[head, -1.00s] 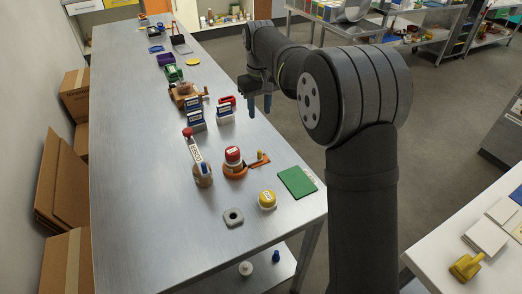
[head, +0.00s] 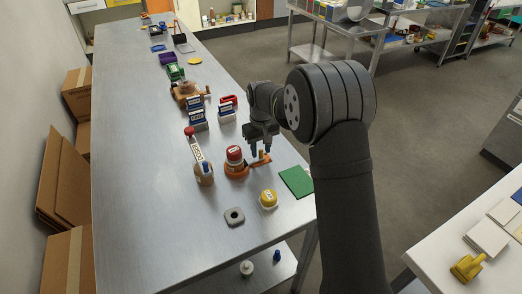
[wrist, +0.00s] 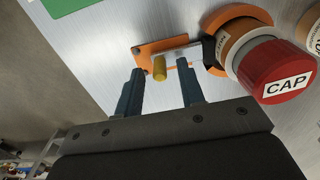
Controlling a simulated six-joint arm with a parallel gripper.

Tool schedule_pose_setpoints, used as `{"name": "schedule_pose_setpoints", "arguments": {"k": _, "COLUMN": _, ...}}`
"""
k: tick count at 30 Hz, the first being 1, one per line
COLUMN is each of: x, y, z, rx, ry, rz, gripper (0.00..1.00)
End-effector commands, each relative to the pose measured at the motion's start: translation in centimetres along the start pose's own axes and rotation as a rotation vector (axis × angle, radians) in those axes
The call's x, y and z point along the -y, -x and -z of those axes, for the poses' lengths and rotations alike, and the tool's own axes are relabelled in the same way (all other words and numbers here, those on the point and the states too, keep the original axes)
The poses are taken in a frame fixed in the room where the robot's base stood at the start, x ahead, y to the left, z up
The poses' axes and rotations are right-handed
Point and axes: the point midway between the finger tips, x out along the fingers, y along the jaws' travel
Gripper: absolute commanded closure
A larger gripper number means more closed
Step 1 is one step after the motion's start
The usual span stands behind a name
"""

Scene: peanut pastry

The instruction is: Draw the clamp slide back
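The clamp (head: 237,174) has an orange base and holds a round jar with a red cap (head: 234,152) marked "CAP". In the wrist view, its orange plate (wrist: 146,50) carries a pale slide bar (wrist: 183,52) running to a dark pad beside the jar (wrist: 280,72). An upright yellow peg (wrist: 159,69) stands at the bar's outer end. My gripper (wrist: 160,75) is open over the plate. One blue finger is on each side of the peg, with gaps on both sides. Whether the fingertips reach peg height is unclear.
A green board (head: 297,181), a yellow-topped jar (head: 268,199) and a grey block (head: 234,216) lie nearer the front. The table's left side is clear.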

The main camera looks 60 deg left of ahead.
Motion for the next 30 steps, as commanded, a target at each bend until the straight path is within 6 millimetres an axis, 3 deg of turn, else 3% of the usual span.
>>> {"name": "schedule_pose_setpoints", "arguments": {"k": 12, "x": 0.0, "y": -1.1, "z": 0.0, "rx": -0.001, "ry": 0.0, "rz": 0.0, "gripper": 0.64}}
{"name": "schedule_pose_setpoints", "arguments": {"k": 14, "x": 0.0, "y": -1.1, "z": 0.0, "rx": -0.001, "ry": 0.0, "rz": 0.0, "gripper": 0.72}}
{"name": "schedule_pose_setpoints", "arguments": {"k": 18, "x": 0.0, "y": -1.0, "z": 0.0, "rx": -0.001, "ry": 0.0, "rz": 0.0, "gripper": 1.0}}
{"name": "schedule_pose_setpoints", "arguments": {"k": 25, "x": -0.2, "y": -1.0, "z": 0.0, "rx": -0.001, "ry": -0.001, "rz": 0.0, "gripper": 1.0}}
{"name": "schedule_pose_setpoints", "arguments": {"k": 30, "x": -2.2, "y": -1.1, "z": 0.0, "rx": 0.0, "ry": -0.005, "rz": -0.002, "gripper": 1.0}}
